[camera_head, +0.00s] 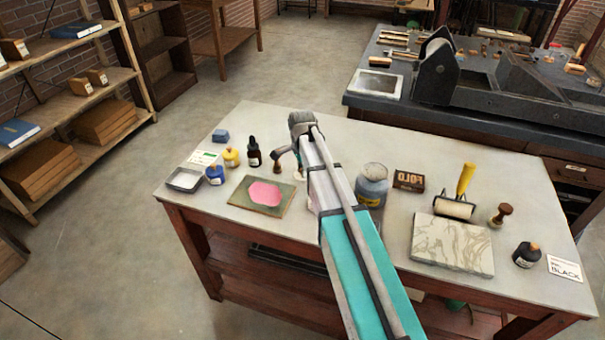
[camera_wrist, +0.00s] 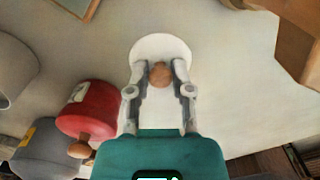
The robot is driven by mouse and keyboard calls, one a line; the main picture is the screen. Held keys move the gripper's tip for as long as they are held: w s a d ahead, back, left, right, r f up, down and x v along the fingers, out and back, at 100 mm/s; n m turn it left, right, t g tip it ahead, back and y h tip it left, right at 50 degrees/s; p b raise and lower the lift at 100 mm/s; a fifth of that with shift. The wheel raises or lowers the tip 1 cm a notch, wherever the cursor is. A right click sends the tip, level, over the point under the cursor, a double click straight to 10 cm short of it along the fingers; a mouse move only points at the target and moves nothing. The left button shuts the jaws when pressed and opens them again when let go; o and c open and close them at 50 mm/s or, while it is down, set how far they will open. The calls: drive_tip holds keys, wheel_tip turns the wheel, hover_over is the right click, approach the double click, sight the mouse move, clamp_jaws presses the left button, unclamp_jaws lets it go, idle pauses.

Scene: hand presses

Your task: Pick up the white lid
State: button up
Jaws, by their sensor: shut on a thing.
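The white lid (camera_wrist: 160,46) is a round white shape with a brown knob (camera_wrist: 160,75) in the wrist view. My gripper (camera_wrist: 158,72) has its two fingers on either side of the knob and is shut on the lid. I cannot tell from this view whether the lid touches the surface below.
In the wrist view a red jar (camera_wrist: 88,108) stands close on the left. In the head view a pink-patterned board (camera_head: 263,195) lies left of my arm. A grey jar (camera_head: 372,187), a roller (camera_head: 457,205) and a marbled slab (camera_head: 452,243) are on the right.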

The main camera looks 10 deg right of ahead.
drive_tip(key=shift+r+p, duration=0.15)
drive_tip(key=shift+p, duration=0.15)
wheel_tip(320, 180, up, 2)
drive_tip(key=shift+r+p, duration=0.2)
drive_tip(key=shift+p, duration=0.95)
drive_tip(key=shift+s+d+r+p, duration=0.1)
drive_tip(key=shift+s+r+p, duration=1.6)
drive_tip(key=shift+s, duration=0.65)
drive_tip(key=shift+s+r+p, duration=1.7)
drive_tip(key=shift+s, duration=0.6)
drive_tip(key=shift+s+d+r+p, duration=0.1)
drive_tip(key=shift+s+r+p, duration=1.6)
drive_tip(key=shift+s, duration=0.65)
drive_tip(key=shift+a, duration=0.15)
